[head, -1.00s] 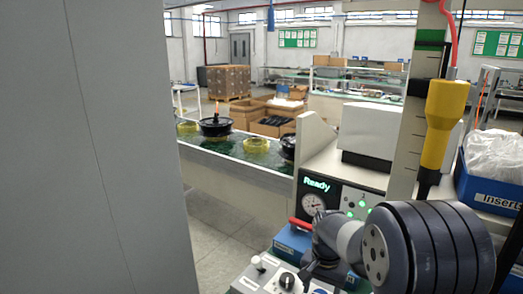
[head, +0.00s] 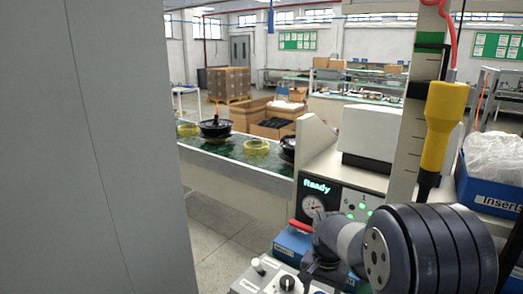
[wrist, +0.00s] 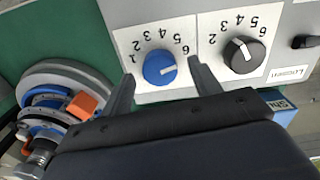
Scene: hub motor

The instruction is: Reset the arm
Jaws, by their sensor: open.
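In the head view my arm is at the lower right, above the control box (head: 262,278), and the fingers are hard to make out there.
A machine with a "Ready" display (head: 317,187) and a gauge stands behind my arm. A conveyor (head: 235,168) carries black hubs (head: 215,128) and yellow rings (head: 256,147). A grey panel (head: 85,150) fills the left.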

